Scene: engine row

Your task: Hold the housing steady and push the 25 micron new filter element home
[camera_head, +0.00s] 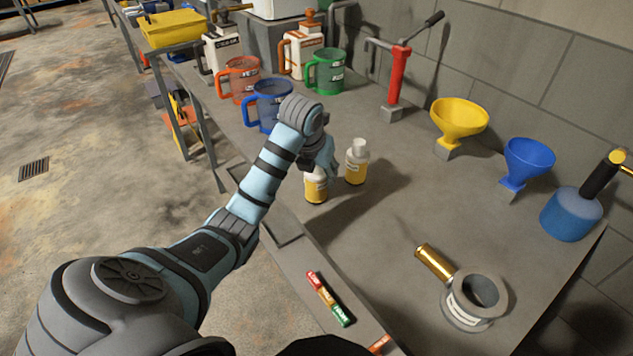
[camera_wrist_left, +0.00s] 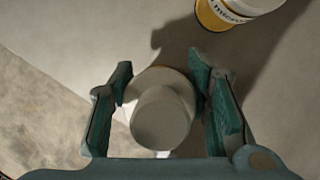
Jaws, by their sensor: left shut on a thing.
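Two white-and-yellow filter elements with narrow white tops stand close together mid-bench. My left gripper (camera_head: 322,172) points down over the nearer filter element (camera_head: 316,190). In the left wrist view, its fingers (camera_wrist_left: 162,95) are shut around that element's pale round top (camera_wrist_left: 160,118). The other filter element (camera_head: 356,163) stands apart, just right of it; its label in the left wrist view (camera_wrist_left: 225,14) reads "micron", but the number is unreadable. The grey, open-topped round housing (camera_head: 462,314) with a white label stands at the bench's front right. No gripper touches it. My right gripper is out of view.
A brass cylinder (camera_head: 434,263) lies against the housing. Red, orange and green labelled pieces (camera_head: 328,298) lie at the front edge. Yellow (camera_head: 459,118) and blue (camera_head: 527,160) funnels, a red hand pump (camera_head: 397,78) and jugs (camera_head: 268,100) stand behind. Mid-bench right is clear.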

